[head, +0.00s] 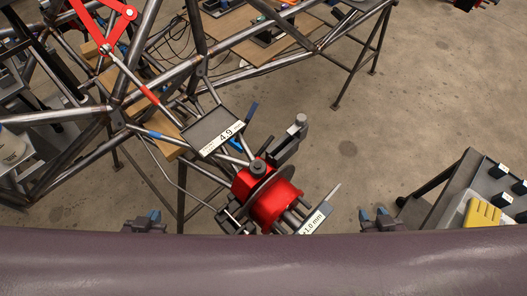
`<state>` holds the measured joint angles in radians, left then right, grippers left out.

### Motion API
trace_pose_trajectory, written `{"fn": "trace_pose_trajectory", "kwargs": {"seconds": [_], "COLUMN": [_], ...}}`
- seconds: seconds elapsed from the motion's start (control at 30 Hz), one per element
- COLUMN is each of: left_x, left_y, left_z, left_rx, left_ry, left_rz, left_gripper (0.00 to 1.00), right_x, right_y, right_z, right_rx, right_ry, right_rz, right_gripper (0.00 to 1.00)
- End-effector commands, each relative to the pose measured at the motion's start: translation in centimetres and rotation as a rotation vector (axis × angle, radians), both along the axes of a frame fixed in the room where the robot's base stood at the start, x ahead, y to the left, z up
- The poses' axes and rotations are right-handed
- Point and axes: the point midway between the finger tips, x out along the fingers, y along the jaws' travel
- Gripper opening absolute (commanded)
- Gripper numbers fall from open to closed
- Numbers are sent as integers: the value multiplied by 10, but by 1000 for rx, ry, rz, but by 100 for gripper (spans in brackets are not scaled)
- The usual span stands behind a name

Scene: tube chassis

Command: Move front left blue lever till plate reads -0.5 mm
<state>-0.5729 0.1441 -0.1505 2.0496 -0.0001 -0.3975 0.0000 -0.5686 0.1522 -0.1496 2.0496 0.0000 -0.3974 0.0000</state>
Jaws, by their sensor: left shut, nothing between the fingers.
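A red and black hub unit (272,198) stands at lower centre on the tube chassis. A grey plate (212,130) above it carries a label reading 4.9 mm. A second label plate (313,222) at the hub's lower right reads 1.0 mm, its sign too small to tell. A blue-ended lever (252,111) sticks up right of the grey plate; a blue-sleeved rod (153,134) lies to its left. I cannot tell which is the front left blue lever. My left gripper (155,214) is shut and empty, left of the hub. My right gripper (373,213) looks open and empty, right of the hub.
Steel chassis tubes (175,75) fill the upper left, with a red bracket (106,24) among them. A wooden board (255,35) with small parts lies behind. A grey cart (465,190) with a yellow box (482,213) stands at right. Bare floor lies between.

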Motion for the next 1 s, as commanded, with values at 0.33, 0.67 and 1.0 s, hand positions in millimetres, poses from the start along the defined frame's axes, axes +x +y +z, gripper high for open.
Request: {"fn": "trace_pose_trajectory", "kwargs": {"seconds": [0.33, 0.67, 1.0], "left_x": [0, 0, 0], "left_y": [1, 1, 1], "left_z": [0, 0, 0], "left_rx": [2, 3, 3], "left_ry": [0, 0, -1], "left_rz": [-2, -2, -2], "left_gripper": [0, 0, 0], "right_x": [1, -2, -4], "right_y": [4, 2, -1], "right_z": [0, -1, -2], "right_rx": [11, 7, -1], "right_ry": [-2, 3, 8], "right_rz": [-9, -7, 0], "right_gripper": [39, 39, 39]}}
